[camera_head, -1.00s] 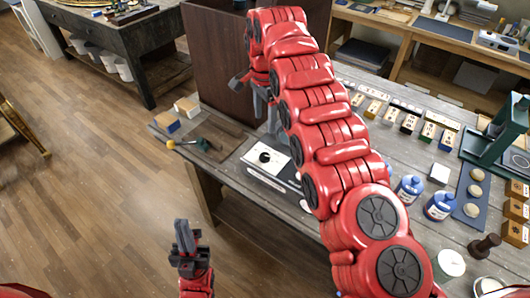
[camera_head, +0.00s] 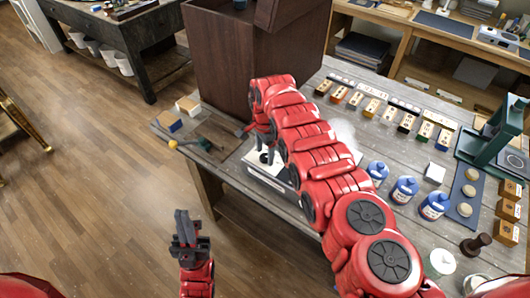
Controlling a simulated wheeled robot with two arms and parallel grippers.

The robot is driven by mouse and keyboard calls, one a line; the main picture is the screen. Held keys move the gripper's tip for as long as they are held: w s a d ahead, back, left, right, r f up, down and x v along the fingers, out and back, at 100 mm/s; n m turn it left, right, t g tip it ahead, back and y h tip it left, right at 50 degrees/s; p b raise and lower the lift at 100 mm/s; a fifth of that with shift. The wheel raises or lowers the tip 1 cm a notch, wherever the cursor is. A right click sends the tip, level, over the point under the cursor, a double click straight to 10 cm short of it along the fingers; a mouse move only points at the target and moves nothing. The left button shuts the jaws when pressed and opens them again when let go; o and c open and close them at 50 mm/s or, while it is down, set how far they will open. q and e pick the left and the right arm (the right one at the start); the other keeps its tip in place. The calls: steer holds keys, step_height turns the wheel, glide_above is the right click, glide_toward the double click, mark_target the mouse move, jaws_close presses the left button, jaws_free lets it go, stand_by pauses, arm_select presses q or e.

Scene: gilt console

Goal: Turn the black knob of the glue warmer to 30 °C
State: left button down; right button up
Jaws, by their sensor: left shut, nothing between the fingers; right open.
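The glue warmer (camera_head: 268,180) is a low box with a white top on the grey wooden bench, partly covered by my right arm. Its black knob (camera_head: 265,158) sits on the white top and is hard to tell from my dark fingers there. The knob's pointer and scale marks cannot be read. My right gripper (camera_head: 264,153) is open, pointing down over the knob; whether the fingers touch it I cannot tell. My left gripper (camera_head: 183,227) is shut and empty, held over the floor in front of the bench, away from the warmer.
A dark brown cabinet (camera_head: 220,60) stands behind the warmer. Blue-labelled jars (camera_head: 404,188) and a green press (camera_head: 495,140) stand to the right. A whitish haze shows behind my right arm.

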steer(key=shift+f, duration=0.4)
jaws_close()
